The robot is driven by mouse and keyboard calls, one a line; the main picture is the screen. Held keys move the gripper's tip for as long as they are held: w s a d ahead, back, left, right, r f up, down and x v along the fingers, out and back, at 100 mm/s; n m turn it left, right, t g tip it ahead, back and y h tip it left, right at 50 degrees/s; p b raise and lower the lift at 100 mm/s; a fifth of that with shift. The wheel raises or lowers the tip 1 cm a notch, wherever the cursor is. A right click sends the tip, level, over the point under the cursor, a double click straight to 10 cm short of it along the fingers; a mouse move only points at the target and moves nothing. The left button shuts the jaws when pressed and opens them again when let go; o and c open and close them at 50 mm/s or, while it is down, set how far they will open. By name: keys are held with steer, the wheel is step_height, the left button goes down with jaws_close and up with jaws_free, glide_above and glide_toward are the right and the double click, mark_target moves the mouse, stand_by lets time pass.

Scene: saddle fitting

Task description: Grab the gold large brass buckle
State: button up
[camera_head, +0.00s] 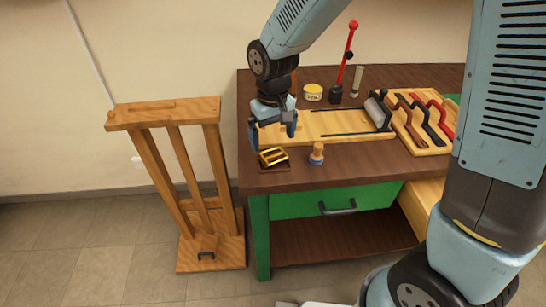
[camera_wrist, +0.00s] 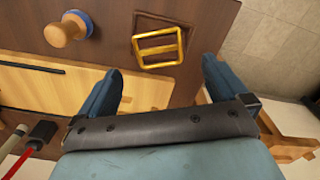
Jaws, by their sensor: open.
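The gold large brass buckle (camera_head: 273,156) lies on a small dark brown square pad (camera_head: 275,168) near the left front corner of the workbench. My gripper (camera_head: 274,139) is open and empty, above and slightly behind the buckle. In the wrist view my gripper's two blue fingers (camera_wrist: 163,78) are spread wide apart, with the buckle clear of both.
A wooden-handled stamp with a blue base (camera_head: 317,155) stands right of the buckle. Behind lie a long wooden board (camera_head: 330,128), a yellow tin (camera_head: 313,92) and a red lever (camera_head: 347,57). A rack of coloured straps (camera_head: 425,118) is at right. A wooden stand (camera_head: 175,110) stands left of the bench.

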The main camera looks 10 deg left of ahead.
mark_target(274, 155)
steer(key=shift+s+d+f, duration=0.1)
steer(key=shift+f, duration=1.3)
steer(key=shift+s+d+f, duration=0.1)
steer(key=shift+f, duration=1.3)
steer(key=c, duration=1)
steer(key=shift+o, duration=0.2)
steer(key=shift+r, duration=0.15)
